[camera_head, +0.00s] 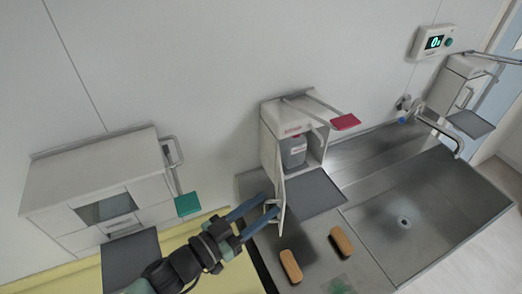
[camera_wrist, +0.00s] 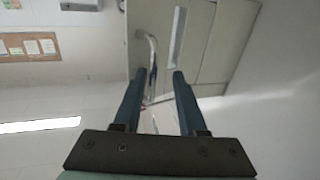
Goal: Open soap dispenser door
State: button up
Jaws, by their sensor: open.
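The soap dispenser (camera_head: 283,118) is a white wall box in the middle of the head view, with a red-tipped lever (camera_head: 345,122). Its front door (camera_head: 282,195) stands swung open, hinged on the left side and seen nearly edge-on. A grey container (camera_head: 293,152) shows inside. My gripper (camera_head: 271,203) is at the door's outer face, by its handle (camera_head: 272,212). In the wrist view the curved metal handle (camera_wrist: 153,55) lies between the open fingers (camera_wrist: 159,76). Whether a finger touches it I cannot tell.
A steel sink (camera_head: 430,205) lies right of the dispenser. Two wooden-backed brushes (camera_head: 290,266) (camera_head: 341,241) lie on the counter below. A grey tray (camera_head: 315,193) sits under the dispenser. A white dispenser unit with a green lever (camera_head: 187,204) is on the left wall.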

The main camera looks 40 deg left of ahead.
jog(key=shift+s, duration=0.15)
jog(key=s+a+b, duration=0.2)
jog(key=s+b, duration=0.2)
jog(key=s, duration=0.8)
jog(key=shift+s+a, duration=0.15)
jog(key=shift+s, duration=0.15)
jog(key=c, duration=0.3)
